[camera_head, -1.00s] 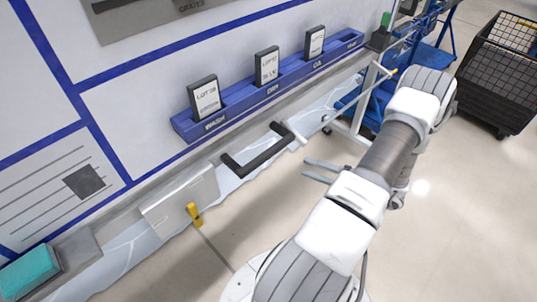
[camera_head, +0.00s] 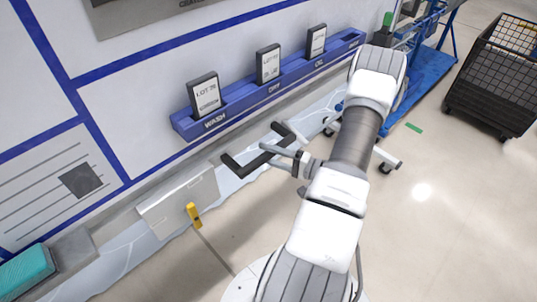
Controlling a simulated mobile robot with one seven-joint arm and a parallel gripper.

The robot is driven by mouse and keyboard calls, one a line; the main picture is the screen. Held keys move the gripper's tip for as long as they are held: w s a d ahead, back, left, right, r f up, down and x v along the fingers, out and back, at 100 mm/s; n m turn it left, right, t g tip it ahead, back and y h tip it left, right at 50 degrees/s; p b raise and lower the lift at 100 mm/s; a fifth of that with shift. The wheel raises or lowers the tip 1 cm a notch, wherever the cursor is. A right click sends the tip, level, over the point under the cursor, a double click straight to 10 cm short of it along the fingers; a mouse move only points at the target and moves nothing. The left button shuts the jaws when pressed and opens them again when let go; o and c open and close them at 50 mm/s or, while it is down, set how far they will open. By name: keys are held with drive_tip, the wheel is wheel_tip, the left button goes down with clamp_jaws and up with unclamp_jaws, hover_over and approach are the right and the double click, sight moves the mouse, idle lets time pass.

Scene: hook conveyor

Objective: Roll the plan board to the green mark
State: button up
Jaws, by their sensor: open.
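The plan board (camera_head: 130,115) is a large white panel with blue lines, filling the left of the view. A dark handle bar (camera_head: 258,158) sticks out from its lower edge. My gripper (camera_head: 266,147) is open at this handle, its fingers pointing left. The fingers overlap the bar in the picture; I cannot tell whether the bar lies between them or whether they touch. A small green mark (camera_head: 414,128) lies on the floor to the right, beyond my arm.
A blue rail (camera_head: 275,88) on the board holds several lot cards. A yellow lever (camera_head: 194,215) hangs below a metal plate (camera_head: 180,200). A blue cart (camera_head: 420,85) and a dark mesh bin (camera_head: 492,85) stand at the back right.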

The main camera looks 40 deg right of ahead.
clamp_jaws()
idle(1.4)
